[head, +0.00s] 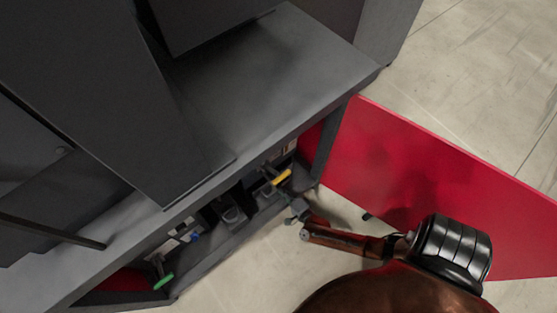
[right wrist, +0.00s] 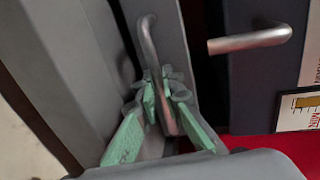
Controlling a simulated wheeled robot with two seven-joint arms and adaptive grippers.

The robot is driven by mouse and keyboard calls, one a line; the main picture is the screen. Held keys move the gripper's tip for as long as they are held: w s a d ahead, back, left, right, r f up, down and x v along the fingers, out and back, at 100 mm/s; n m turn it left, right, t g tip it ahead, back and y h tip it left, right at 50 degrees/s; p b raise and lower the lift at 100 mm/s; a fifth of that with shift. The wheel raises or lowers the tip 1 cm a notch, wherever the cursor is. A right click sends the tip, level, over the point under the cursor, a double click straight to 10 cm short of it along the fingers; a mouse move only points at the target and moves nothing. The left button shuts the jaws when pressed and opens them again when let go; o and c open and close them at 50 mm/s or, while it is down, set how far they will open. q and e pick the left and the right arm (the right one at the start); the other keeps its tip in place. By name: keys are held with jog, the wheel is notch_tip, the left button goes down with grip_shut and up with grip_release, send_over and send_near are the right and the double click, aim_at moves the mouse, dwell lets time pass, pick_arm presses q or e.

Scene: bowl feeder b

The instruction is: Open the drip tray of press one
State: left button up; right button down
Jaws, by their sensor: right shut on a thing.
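My right gripper (right wrist: 163,98) has its green-padded fingers shut around a bent grey metal handle (right wrist: 150,50) in the right wrist view. The handle stands on a grey panel (right wrist: 172,25). In the head view my right gripper (head: 298,211) is at the front right of the grey press cabinet (head: 250,85), close to its open lower bay. The handle is too small to make out there. I cannot tell which part is the drip tray of press one. My left gripper is not in view.
A red panel (head: 430,190) stretches to the right of the cabinet. A yellow handle (head: 281,177) and a green handle (head: 164,282) show in the lower bay. A second metal handle (right wrist: 250,42) and a label (right wrist: 300,108) lie right of my gripper. Pale floor (head: 245,265) is clear in front.

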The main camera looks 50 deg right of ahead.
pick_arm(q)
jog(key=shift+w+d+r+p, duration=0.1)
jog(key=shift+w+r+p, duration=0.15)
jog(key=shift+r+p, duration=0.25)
pick_arm(e)
jog(key=f+v, duration=0.2)
jog(key=v, duration=0.9)
jog(key=shift+s+f, duration=0.2)
jog(key=shift+s, duration=0.25)
jog(key=shift+a, duration=0.1)
jog(key=c, duration=2.1)
grip_release()
jog(key=v, duration=1.2)
